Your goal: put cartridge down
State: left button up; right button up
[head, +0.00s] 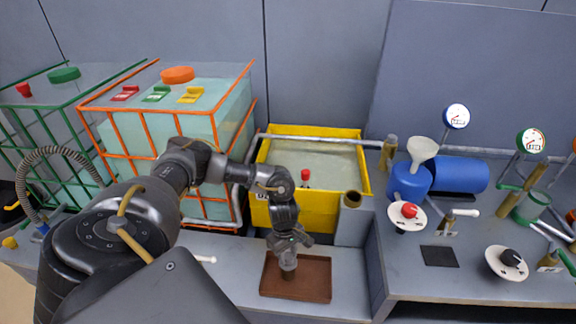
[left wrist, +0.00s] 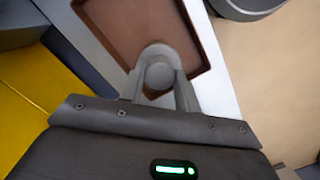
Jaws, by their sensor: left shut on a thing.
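My left gripper (head: 289,252) is shut on the cartridge (head: 289,272), a small upright cylinder that looks grey-brown. The cartridge is over the left part of a brown shallow tray (head: 317,280) on the low grey bench. I cannot tell whether its lower end touches the tray floor. In the left wrist view the cartridge's round pale grey end (left wrist: 160,75) sits between the two fingers, with the tray (left wrist: 122,28) behind it. My right gripper is not in view.
An orange-framed tank (head: 165,125) is at left. A raised counter (head: 430,280) with valves and a blue pump (head: 408,183) is at right. The tray's right part is clear.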

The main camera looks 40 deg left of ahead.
pick_arm(q)
jog(key=shift+f, duration=0.45)
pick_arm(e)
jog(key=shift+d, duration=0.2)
pick_arm(q)
jog(key=shift+f+b, duration=0.2)
jog(key=shift+b, duration=0.15)
jog(key=o, duration=0.8)
jog(key=shift+r, duration=0.1)
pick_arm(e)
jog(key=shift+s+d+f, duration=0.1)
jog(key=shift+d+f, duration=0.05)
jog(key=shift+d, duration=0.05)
